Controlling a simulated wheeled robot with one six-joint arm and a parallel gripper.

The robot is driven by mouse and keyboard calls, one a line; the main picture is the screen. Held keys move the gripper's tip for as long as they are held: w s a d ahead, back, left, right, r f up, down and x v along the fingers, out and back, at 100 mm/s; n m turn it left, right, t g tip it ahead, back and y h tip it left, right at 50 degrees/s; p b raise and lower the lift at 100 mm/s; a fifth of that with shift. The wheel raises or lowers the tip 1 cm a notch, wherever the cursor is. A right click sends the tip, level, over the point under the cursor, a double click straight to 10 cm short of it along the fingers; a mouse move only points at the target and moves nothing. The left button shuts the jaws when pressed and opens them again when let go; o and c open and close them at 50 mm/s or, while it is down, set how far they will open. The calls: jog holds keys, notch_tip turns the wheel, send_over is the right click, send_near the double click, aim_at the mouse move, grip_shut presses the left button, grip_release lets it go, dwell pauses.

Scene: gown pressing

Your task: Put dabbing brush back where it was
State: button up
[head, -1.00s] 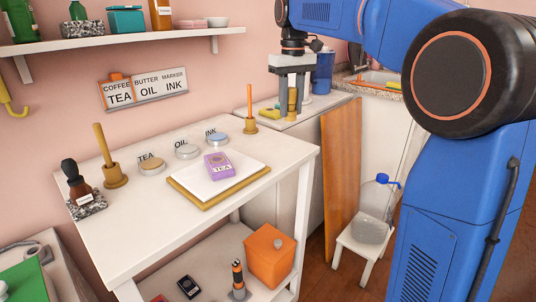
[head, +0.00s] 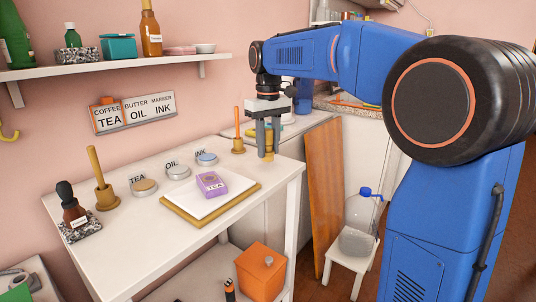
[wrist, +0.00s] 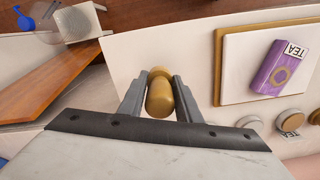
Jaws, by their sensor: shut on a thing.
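My gripper (head: 264,130) points down near the back right corner of the white table (head: 120,240). It is shut on a tan, round-ended piece, which I take to be the dabbing brush (head: 265,151). In the wrist view the brush (wrist: 160,93) sits between the two fingers (wrist: 158,97), with a rounded knob at one end and a thicker body. It overlaps the table edge there; I cannot tell whether it touches the table. Three round pots marked TEA (head: 144,187), OIL (head: 178,172) and INK (head: 206,159) stand in a row along the back.
A holder with an orange stick (head: 238,146) stands just left of my gripper. Another with a tan stick (head: 105,197) and a dark-topped bottle (head: 73,212) stand at left. A purple TEA block (head: 211,184) lies on a white pad over a tan board (head: 190,217).

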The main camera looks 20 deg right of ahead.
aim_at(268, 129)
jog(key=shift+f, duration=1.25)
jog(key=shift+f, duration=0.1)
jog(key=o, duration=1.1)
jog(key=shift+o, duration=0.2)
notch_tip(268, 129, up, 12)
jog(key=shift+r, duration=0.1)
